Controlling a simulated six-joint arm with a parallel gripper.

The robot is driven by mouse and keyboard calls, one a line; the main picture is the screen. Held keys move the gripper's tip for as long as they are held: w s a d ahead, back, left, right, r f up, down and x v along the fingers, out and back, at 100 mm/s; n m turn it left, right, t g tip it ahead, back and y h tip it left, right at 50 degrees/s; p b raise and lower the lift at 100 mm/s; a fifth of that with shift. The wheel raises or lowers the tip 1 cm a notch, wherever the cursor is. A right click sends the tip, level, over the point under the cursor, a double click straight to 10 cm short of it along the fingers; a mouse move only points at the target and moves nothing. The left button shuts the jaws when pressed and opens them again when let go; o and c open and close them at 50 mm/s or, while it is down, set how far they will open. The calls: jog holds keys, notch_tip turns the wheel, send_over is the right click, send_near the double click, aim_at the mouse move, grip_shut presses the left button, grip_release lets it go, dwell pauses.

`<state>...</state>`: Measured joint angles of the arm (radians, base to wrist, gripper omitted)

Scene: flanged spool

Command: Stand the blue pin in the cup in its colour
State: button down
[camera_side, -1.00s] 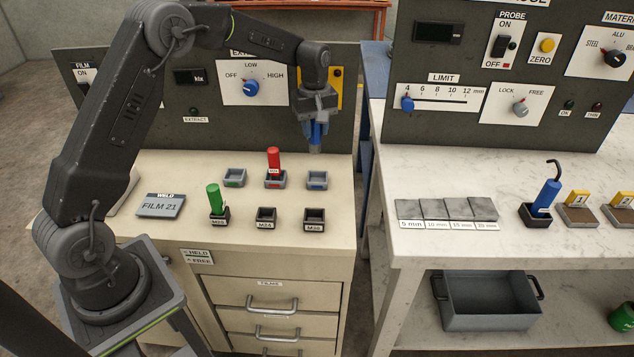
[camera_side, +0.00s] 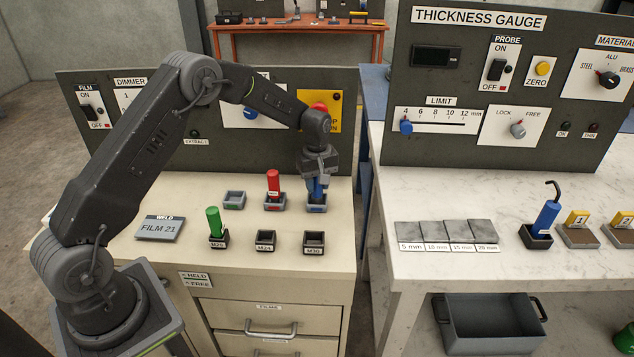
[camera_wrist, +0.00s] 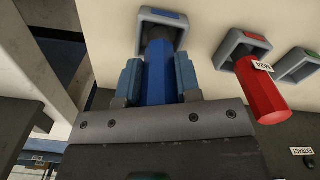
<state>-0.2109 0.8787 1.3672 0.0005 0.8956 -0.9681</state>
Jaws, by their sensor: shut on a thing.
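The blue pin (camera_wrist: 157,75) is between the fingers of my gripper (camera_wrist: 157,80), which is shut on it. In the side view my gripper (camera_side: 317,183) points down over the blue-marked cup (camera_side: 317,208), at the right of the back row. In the wrist view the pin's far end reaches into the opening of that cup (camera_wrist: 148,18). Whether it touches the cup floor is hidden. The pin looks about upright in the side view, though the fingers cover most of it.
The red pin (camera_side: 273,182) stands in the cup left of it, close to my gripper. A green-marked cup (camera_side: 234,200) is empty. The green pin (camera_side: 214,221) stands in a front black cup; black cups M24 (camera_side: 265,241) and M30 (camera_side: 313,243) are empty. A panel rises behind.

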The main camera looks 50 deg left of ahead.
jog(key=shift+f, duration=0.25)
jog(key=c, duration=0.8)
grip_release()
